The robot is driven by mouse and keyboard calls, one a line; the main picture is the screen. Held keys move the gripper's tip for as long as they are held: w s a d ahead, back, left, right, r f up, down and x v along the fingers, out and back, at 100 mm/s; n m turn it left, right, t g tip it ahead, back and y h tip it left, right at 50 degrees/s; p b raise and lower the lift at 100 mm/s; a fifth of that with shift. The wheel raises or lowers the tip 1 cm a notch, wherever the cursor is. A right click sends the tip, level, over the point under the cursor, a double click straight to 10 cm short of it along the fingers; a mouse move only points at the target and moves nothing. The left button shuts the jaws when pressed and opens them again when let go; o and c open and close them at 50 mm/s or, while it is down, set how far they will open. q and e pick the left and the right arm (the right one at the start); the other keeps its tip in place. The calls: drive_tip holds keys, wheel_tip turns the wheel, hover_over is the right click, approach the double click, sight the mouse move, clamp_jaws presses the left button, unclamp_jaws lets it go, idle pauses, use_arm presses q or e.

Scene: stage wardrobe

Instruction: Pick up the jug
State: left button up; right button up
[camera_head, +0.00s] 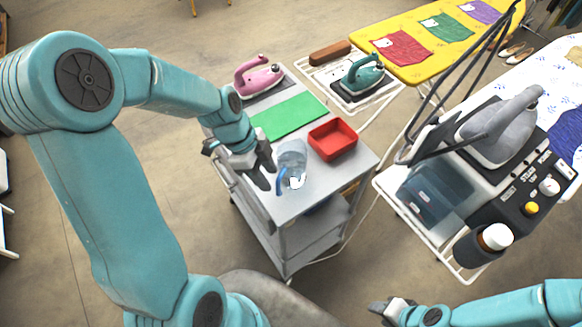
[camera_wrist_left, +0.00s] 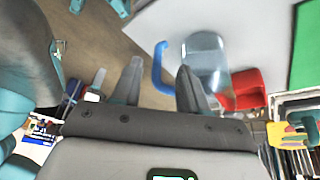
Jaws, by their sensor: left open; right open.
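The jug (camera_head: 292,160) is clear, with a blue handle, and stands on the grey cart top (camera_head: 322,188) near its left front part. In the left wrist view the jug (camera_wrist_left: 208,58) is just beyond the fingers, and its blue handle (camera_wrist_left: 160,66) shows between the two fingertips' directions. My left gripper (camera_head: 267,172) is open and empty, close to the jug's left side in the head view. In the left wrist view my left gripper (camera_wrist_left: 160,80) has its fingers spread. My right gripper (camera_head: 385,308) is at the bottom edge, far from the cart; it is open.
A red tray (camera_head: 333,139) stands right of the jug. A green mat (camera_head: 288,117) and a pink iron (camera_head: 258,77) are behind. A steam station with a grey iron (camera_head: 497,130) stands on a rack to the right. Floor is free in front of the cart.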

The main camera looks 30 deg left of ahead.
sight(277, 193)
use_arm(q)
drive_tip(key=p+x, duration=0.1)
drive_tip(key=x, duration=0.4)
drive_tip(key=shift+d, duration=0.1)
drive_tip(key=shift+d+f, duration=0.2)
drive_tip(key=shift+f, duration=0.15)
clamp_jaws()
drive_tip(key=shift+s, duration=0.15)
